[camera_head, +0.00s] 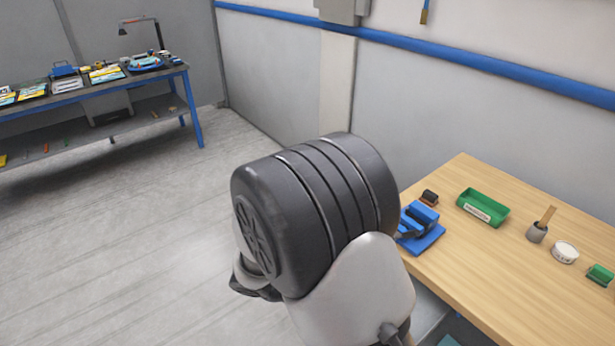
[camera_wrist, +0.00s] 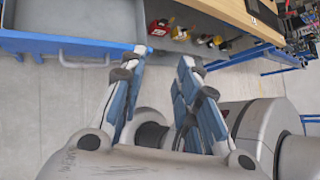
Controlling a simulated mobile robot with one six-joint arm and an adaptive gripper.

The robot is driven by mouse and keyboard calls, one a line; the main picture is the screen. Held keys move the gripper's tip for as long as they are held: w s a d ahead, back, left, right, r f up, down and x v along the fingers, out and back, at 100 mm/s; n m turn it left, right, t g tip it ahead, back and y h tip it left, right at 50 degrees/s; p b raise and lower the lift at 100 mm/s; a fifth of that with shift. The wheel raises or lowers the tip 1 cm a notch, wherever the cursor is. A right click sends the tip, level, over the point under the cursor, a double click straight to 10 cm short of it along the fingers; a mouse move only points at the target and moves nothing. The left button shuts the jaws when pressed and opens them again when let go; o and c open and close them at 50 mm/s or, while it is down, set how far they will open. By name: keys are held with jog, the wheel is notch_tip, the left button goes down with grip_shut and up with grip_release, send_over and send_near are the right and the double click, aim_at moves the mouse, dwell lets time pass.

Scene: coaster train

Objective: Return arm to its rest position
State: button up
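My gripper (camera_wrist: 162,62) shows in the wrist view with its two blue-and-grey fingers spread apart. In the head view a large dark ribbed joint and a pale link of my arm fill the middle. My gripper is hidden or out of frame there. The arm overlaps the left edge of the wooden table in the picture; I cannot tell how close it is.
The wooden table (camera_head: 480,263) holds a blue vise (camera_head: 420,229), green bin (camera_head: 483,207), grey cup (camera_head: 537,232), white tin (camera_head: 565,252) and green block (camera_head: 600,275). A blue-legged workbench (camera_head: 195,115) stands far left. Open floor (camera_head: 130,220) lies between. The wrist view shows a blue-edged surface (camera_wrist: 60,45).

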jog(key=s+d+r+m+t+y, duration=0.2)
jog(key=s+r+m+y, duration=0.3)
jog(key=r+m, duration=0.4)
jog(key=s+d+r+m+t+y, duration=0.1)
jog(key=s+r+m+y, duration=0.4)
jog(key=m, duration=1)
jog(key=s+r+t, duration=0.1)
jog(key=s+r, duration=0.2)
jog(key=r, duration=0.1)
jog(key=shift+d+r, duration=0.4)
